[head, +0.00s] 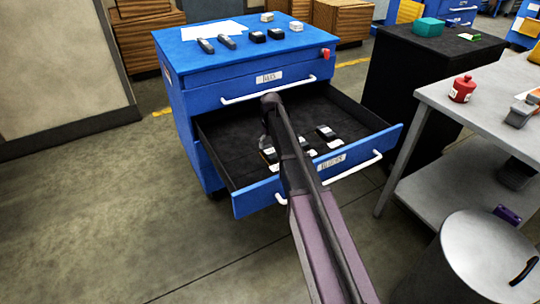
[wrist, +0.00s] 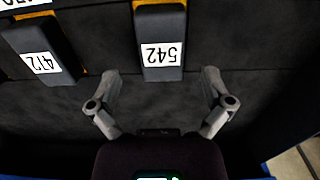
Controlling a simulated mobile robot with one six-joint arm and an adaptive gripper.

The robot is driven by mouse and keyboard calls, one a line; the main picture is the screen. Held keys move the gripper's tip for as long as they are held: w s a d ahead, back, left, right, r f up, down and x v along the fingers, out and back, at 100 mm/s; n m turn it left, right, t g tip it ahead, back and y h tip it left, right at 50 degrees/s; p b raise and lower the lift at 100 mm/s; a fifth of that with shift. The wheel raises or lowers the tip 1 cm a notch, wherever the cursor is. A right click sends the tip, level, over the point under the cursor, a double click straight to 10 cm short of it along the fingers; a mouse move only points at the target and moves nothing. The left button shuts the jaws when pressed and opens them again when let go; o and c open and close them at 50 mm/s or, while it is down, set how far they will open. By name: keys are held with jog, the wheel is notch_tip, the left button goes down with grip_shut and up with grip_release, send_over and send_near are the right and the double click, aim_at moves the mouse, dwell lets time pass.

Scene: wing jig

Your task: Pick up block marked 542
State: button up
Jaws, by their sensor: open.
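The block marked 542 (wrist: 161,48) is dark with a white label, upside down in the wrist view, and a yellow-orange strip along its top edges. It lies on the dark floor of the open drawer (head: 225,135). My gripper (wrist: 160,80) is open and empty, its two fingers spread wide. The block lies ahead of the gripper, roughly centred between the finger lines, with its near end about level with the fingertips. No contact shows. In the head view my arm covers part of the drawer, and I cannot read which block there is 542.
A block marked 472 (wrist: 40,50) lies left of 542, with another label cut off at the top left corner. The blue cabinet (head: 190,100) has several small items on top. A grey table (head: 480,110) and a round bin (head: 485,255) stand at right.

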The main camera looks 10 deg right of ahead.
aim_at(270, 151)
jog(key=shift+w+a+f+b, duration=0.15)
jog(key=shift+f+b, duration=2.45)
jog(key=shift+c, duration=0.2)
jog(key=c, duration=1.2)
jog(key=shift+r, duration=0.15)
notch_tip(270, 151, up, 10)
jog(key=p, duration=1)
